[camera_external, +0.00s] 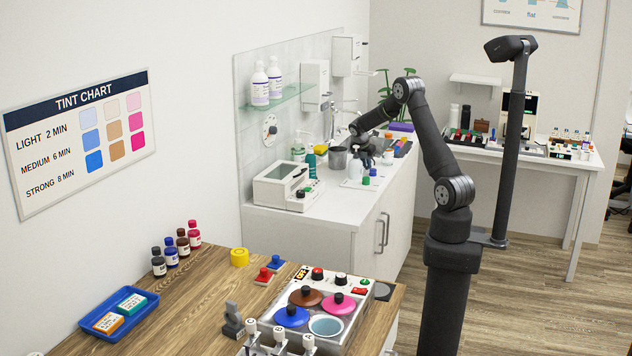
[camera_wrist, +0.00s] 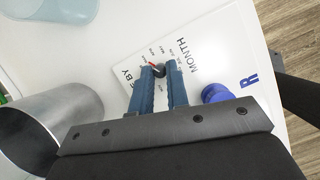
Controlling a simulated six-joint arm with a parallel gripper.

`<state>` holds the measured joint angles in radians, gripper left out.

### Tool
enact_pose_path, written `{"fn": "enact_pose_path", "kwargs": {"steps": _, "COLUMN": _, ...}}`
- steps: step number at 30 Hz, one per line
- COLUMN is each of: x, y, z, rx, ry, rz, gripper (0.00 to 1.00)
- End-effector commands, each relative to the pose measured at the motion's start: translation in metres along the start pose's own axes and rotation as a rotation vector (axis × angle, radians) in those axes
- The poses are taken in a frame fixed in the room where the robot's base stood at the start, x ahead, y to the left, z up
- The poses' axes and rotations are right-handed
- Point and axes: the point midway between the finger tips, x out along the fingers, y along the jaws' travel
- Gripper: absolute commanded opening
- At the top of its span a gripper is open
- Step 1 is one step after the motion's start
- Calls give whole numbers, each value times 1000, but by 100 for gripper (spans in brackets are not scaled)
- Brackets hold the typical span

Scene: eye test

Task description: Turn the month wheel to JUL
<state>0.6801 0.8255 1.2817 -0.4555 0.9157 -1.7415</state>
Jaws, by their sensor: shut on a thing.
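In the wrist view, a white board (camera_wrist: 205,50) printed with MONTH and BY carries a ring of small month labels. At its centre is the month wheel's small black knob (camera_wrist: 159,69) with a red mark beside it. My gripper (camera_wrist: 160,74) has its two blue fingers closed on this knob. The labels are too small and partly covered, so I cannot tell which month is set. In the external view my gripper (camera_external: 364,146) is low over the white counter at the back, and the knob cannot be made out there.
A clear vessel (camera_wrist: 62,10) is at the upper left. A white device (camera_external: 287,185) stands on the counter's near end.

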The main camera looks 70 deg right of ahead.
Motion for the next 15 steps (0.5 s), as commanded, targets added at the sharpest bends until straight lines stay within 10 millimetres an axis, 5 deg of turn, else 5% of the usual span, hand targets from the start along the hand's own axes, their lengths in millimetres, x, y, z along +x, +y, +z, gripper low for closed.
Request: {"fn": "enact_pose_path", "kwargs": {"steps": 15, "x": 2, "y": 4, "z": 0, "rx": 452, "ry": 1, "rz": -190, "gripper": 0}}
